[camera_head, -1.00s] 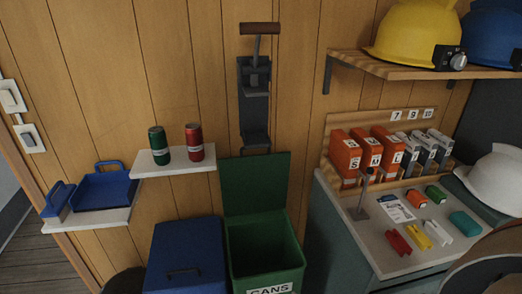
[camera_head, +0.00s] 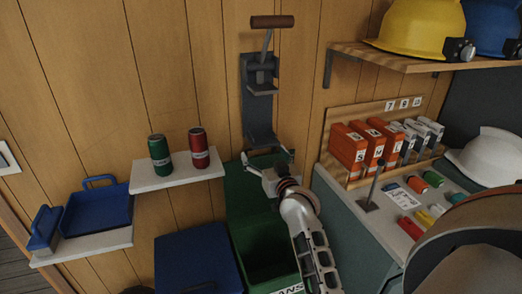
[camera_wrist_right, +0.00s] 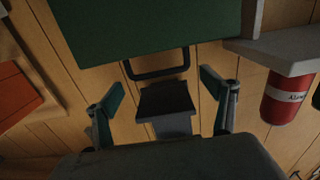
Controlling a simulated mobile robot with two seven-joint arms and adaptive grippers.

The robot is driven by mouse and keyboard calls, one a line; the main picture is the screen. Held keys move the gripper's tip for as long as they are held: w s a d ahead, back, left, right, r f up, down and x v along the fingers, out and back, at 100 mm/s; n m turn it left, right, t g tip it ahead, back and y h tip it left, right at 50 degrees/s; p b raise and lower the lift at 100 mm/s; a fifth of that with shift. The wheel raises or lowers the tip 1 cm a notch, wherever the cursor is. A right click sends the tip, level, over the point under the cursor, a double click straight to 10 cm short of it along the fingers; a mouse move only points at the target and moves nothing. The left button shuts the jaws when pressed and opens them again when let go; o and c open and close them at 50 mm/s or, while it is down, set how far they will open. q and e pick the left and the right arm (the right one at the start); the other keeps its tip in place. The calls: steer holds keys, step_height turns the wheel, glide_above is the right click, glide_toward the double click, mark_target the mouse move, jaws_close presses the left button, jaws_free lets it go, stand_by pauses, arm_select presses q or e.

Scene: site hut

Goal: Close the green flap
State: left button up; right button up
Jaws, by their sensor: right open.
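The green flap (camera_head: 242,192) is the lid of the green bin (camera_head: 268,258) and stands open, upright near the wooden wall. The bin's label is partly hidden by my right arm. My right gripper (camera_head: 267,157) is open at the flap's top edge, its fingers spread; I cannot tell whether it touches. In the right wrist view the flap (camera_wrist_right: 150,25) fills the top, with a dark loop handle (camera_wrist_right: 157,72) at its edge. My left gripper is not in view.
A can crusher (camera_head: 259,100) is on the wall behind the gripper. A shelf (camera_head: 180,178) with a green can (camera_head: 160,154) and a red can (camera_head: 199,148) is to the left. A blue bin (camera_head: 197,262) stands beside the green one. A cabinet (camera_head: 345,210) stands right.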

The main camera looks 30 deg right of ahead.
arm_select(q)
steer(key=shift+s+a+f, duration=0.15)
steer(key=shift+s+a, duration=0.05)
arm_select(e)
steer(key=x, duration=0.3)
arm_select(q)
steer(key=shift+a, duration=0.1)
arm_select(e)
steer(key=shift+c, duration=0.3)
